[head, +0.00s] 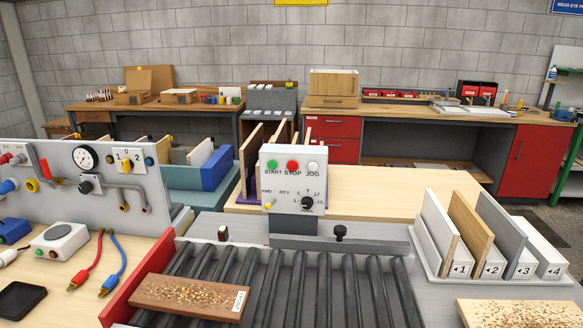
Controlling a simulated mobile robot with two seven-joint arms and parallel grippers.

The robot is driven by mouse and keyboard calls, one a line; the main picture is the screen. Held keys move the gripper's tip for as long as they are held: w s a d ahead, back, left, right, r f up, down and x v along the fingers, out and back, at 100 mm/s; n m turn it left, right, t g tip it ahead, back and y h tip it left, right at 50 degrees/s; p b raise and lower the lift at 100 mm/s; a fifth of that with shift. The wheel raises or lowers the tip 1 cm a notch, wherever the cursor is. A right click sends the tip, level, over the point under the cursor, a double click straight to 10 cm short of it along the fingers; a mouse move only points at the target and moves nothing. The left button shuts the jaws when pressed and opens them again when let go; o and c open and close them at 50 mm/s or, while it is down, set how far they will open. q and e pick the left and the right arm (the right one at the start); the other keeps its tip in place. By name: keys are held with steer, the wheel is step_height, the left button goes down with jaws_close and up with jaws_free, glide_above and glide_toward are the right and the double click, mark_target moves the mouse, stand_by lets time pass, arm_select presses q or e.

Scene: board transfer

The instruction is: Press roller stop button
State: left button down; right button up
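The roller control box (293,193) stands upright behind the rollers in the head view. It has a green START button (272,164), a red STOP button (293,165) in the middle and a white JOG button (313,166). Below them are a yellow FWD/REV switch (267,206) and a black dial (307,202). Nothing covers the buttons. Neither of my grippers shows in the head view.
A brown board with chips (187,295) lies on the black rollers (325,285). A numbered rack (495,272) with upright boards stands at the right. A grey panel (125,181) with gauge and pipes is at the left. A pale chip-covered board (520,313) lies front right.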

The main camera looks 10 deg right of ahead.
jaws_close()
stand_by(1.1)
